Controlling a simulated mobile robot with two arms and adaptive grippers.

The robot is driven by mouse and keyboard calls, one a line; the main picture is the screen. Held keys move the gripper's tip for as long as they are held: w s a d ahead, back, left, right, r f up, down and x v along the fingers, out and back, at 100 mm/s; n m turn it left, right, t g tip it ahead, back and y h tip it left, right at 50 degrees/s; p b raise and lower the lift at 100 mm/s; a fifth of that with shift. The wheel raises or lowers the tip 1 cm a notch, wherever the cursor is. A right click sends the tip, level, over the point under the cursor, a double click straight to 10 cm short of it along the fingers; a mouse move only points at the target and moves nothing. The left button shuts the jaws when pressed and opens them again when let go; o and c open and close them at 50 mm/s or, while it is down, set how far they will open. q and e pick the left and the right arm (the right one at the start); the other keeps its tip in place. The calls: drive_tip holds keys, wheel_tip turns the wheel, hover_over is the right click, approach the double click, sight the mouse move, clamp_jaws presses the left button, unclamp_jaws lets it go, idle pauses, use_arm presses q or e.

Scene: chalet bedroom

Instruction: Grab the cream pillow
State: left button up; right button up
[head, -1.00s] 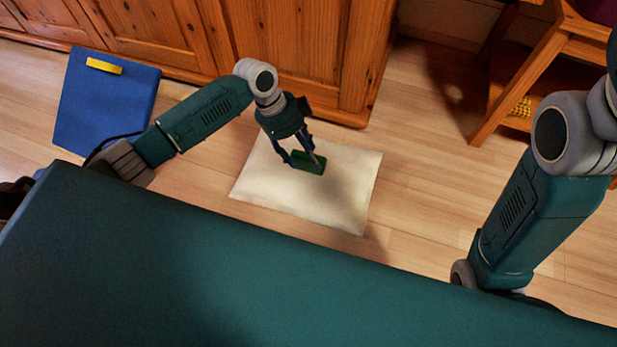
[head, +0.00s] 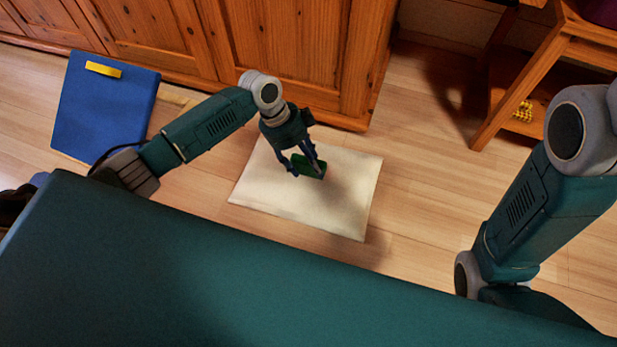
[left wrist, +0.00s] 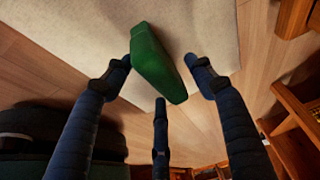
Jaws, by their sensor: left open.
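The cream pillow (head: 335,200) appears as a flat cream rectangle on the wooden floor in front of the cabinet. It also fills the upper part of the left wrist view (left wrist: 200,20). A dark green block (head: 310,165) is over the pillow, between the fingers of my left gripper (head: 308,171). In the left wrist view the fingers are spread around the green block (left wrist: 158,65); contact with it is unclear. My left gripper is open, pointing down above the pillow. Of my right arm only links show at the right; its gripper is out of view.
A pine cabinet (head: 290,60) stands behind the pillow. A blue panel with a yellow handle (head: 105,110) lies at the left. A wooden stool (head: 530,75) with a yellow item (head: 522,112) is at the upper right. Floor right of the pillow is clear.

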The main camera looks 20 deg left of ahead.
use_arm(q)
clamp_jaws()
idle(0.3)
idle(0.3)
